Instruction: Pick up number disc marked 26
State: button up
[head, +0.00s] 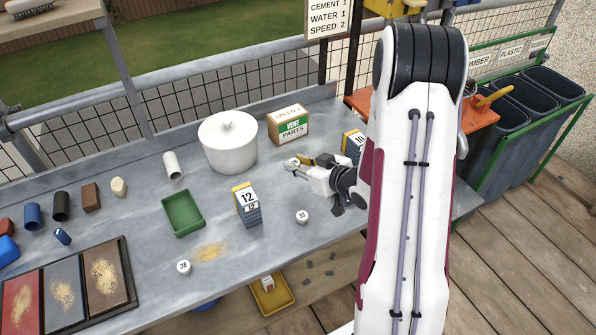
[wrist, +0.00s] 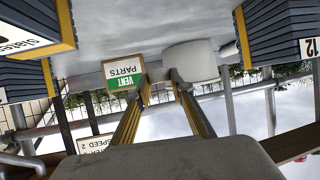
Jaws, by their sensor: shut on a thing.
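My gripper (head: 297,167) is over the grey table, in front of the Vent Parts box. It is shut on a small white number disc (head: 293,161) at its fingertips; the number is too small to read for certain. In the wrist view my gripper's yellow-edged fingers (wrist: 160,78) reach toward the box and pot, and the disc cannot be made out there. A disc that reads 33 (head: 302,216) lies on the table nearer the front. Another disc, apparently 38 (head: 183,267), lies near the table's front edge.
The Vent Parts box (head: 288,125) and a white lidded pot (head: 228,142) stand behind the gripper. A slate stack marked 12 (head: 247,205) and a green tray (head: 183,213) stand to the left. A stack marked 10 (head: 353,145) is at right.

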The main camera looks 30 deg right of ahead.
jog(key=shift+r, duration=1.45)
jog(key=shift+a, duration=0.1)
